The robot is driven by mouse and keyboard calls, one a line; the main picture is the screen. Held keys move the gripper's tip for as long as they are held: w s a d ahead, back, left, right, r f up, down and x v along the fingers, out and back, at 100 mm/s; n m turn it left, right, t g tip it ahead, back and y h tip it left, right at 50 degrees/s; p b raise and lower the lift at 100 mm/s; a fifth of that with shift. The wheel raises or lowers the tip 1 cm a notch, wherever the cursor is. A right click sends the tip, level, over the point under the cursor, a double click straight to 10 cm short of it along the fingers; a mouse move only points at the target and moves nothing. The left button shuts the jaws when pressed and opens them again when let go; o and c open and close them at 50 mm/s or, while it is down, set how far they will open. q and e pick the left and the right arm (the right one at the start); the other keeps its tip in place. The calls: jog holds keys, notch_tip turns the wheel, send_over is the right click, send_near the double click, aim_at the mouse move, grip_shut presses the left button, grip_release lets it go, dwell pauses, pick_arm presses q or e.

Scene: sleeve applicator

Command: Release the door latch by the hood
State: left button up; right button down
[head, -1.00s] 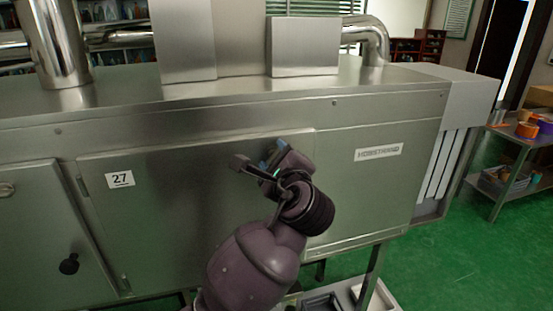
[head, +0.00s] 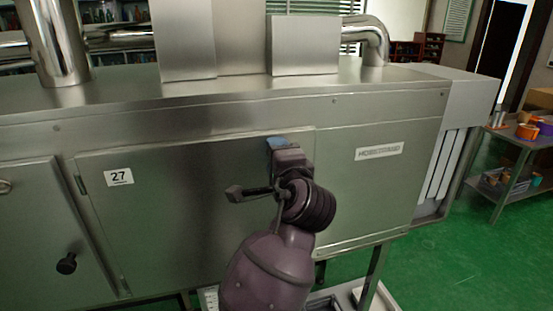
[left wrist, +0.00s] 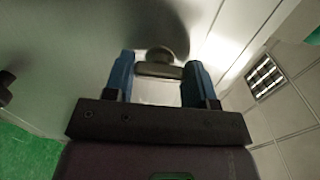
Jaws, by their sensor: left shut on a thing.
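The steel door (head: 185,190) with the number 27 label is on the front of the machine in the head view and looks closed. My left gripper (head: 277,143) is at the door's upper right corner, with a blue fingertip showing against the panel. In the left wrist view the two blue fingers of my left gripper (left wrist: 158,78) are on either side of a grey door latch (left wrist: 158,68), shut on its bar. A rounded knob sits behind the bar on the steel surface. In the head view my gripper hides the latch. My right gripper is not in view.
The hood (head: 225,90) runs along the top of the machine, with steel ducts (head: 60,45) rising from it. A second door with a dark knob (head: 66,264) is at the left. A shelf cart (head: 520,140) stands at the right over open green floor.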

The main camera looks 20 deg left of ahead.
pick_arm(q)
jog(key=shift+n, duration=0.3)
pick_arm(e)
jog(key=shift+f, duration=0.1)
pick_arm(q)
jog(key=o, duration=0.9)
jog(key=shift+o, duration=0.2)
